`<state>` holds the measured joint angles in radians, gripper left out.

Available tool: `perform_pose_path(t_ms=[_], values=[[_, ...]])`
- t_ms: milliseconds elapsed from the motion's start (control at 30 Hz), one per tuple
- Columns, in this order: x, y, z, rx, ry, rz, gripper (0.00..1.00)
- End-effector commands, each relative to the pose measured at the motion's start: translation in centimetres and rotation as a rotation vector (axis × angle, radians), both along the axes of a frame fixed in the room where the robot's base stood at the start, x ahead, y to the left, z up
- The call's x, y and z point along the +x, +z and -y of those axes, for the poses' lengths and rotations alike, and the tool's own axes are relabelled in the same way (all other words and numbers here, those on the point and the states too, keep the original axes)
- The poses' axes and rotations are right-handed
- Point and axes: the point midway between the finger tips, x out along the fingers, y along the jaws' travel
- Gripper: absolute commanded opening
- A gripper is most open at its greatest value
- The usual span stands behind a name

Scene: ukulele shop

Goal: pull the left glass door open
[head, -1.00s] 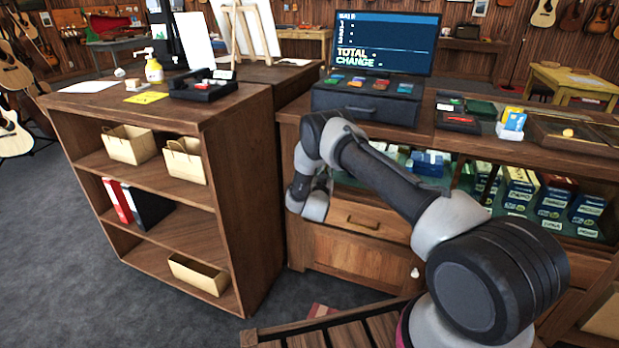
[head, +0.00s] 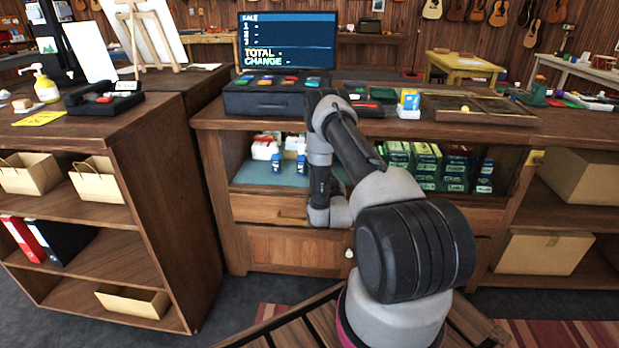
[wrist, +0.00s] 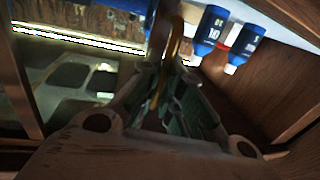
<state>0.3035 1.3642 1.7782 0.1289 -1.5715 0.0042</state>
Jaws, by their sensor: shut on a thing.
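A curved brass-coloured handle (wrist: 174,48) shows in the wrist view, between the fingers of my gripper (wrist: 174,88), which is shut on it. In the head view the gripper is hidden behind my own arm at the counter front. The glass door itself is hard to make out. The left part of the counter's display opening shows a teal shelf (head: 262,178) with a few small blue-and-white boxes (head: 277,162). Two blue bottle-like items (wrist: 212,30) show beyond the gripper in the wrist view. I cannot tell how far the door stands open.
The wooden counter (head: 215,118) carries a till (head: 262,97) and screen. Below the display are a drawer (head: 262,209) and a cupboard door. An open shelf unit (head: 165,140) stands close on the left. Cardboard boxes (head: 545,252) fill shelves at right. Grey floor shows between.

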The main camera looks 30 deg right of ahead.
Motion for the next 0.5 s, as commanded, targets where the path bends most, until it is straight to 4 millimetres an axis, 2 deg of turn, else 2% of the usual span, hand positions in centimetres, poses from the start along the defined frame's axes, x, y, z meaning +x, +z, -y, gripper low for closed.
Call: perform_pose_path(t_ms=[33, 200, 500], values=[[-0.7, 0.0, 0.9, 0.0, -0.004, -0.001, 0.0], [-1.9, 0.0, 2.6, 0.0, -0.001, -0.001, 0.0], [-2.5, 0.0, 3.4, -0.001, 0.001, 0.0, 0.0]])
